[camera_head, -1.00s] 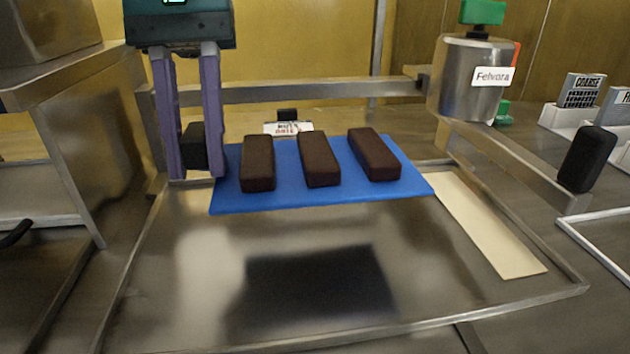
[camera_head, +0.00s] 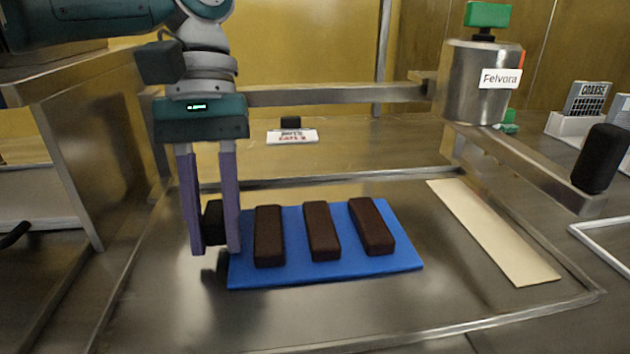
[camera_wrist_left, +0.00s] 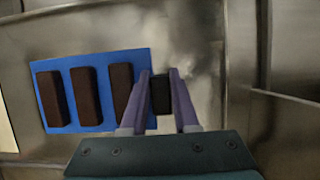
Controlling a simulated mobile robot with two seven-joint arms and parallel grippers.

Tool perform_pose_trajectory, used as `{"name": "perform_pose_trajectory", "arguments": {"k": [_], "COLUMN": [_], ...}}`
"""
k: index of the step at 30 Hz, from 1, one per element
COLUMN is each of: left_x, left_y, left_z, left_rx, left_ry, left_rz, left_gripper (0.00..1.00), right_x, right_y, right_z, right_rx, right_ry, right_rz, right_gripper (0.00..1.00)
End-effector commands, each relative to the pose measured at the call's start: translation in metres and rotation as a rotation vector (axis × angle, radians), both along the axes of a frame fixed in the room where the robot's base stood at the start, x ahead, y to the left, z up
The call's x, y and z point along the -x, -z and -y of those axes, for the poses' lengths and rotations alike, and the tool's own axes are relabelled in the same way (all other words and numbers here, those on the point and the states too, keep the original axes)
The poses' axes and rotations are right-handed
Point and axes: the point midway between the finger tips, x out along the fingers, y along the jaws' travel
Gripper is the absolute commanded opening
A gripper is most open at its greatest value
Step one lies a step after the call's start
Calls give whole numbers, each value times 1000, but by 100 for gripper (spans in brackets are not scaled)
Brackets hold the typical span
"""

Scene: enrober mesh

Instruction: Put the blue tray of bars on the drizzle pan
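The blue tray (camera_head: 325,272) carries three dark brown bars (camera_head: 322,230) in a row and has a black handle (camera_head: 213,222) on its left side. My left gripper (camera_head: 215,250) points down with its purple fingers on both sides of that handle, shut on it. The left wrist view also shows the handle (camera_wrist_left: 161,95) between the fingers and the blue tray (camera_wrist_left: 60,66) beside them. The tray lies level over the metal drizzle pan (camera_head: 330,325), within its rim, on it or just above it; I cannot tell which. My right gripper is not in view.
A pale strip (camera_head: 490,230) lies along the pan's right side. A metal pot labelled Felvora (camera_head: 480,95) hangs above the back right on a rail with a black knob (camera_head: 600,158). A small sign (camera_head: 291,136) stands behind the pan. A metal stand (camera_head: 85,150) is at left.

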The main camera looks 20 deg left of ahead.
Motion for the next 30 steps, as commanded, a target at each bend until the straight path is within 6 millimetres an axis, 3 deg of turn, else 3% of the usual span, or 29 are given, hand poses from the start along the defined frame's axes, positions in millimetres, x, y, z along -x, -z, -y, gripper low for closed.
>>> {"name": "perform_pose_trajectory", "arguments": {"k": [1, 7, 16, 20, 30], "left_x": [0, 0, 0, -6, -33], "left_y": [0, 0, -3, -20, -93], "left_z": [0, 0, -1, -3, -18], "left_rx": [0, -1, -2, 0, 2], "left_ry": [0, 0, 1, -1, -2], "left_rz": [0, 1, 2, 4, 3], "left_gripper": [35, 57, 57, 57, 57], "right_x": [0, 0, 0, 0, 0], "right_y": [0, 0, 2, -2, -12], "right_z": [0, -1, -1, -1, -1], "right_rx": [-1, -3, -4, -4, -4], "right_ry": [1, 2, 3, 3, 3], "right_rz": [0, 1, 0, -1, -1], "right_gripper": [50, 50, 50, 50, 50]}}
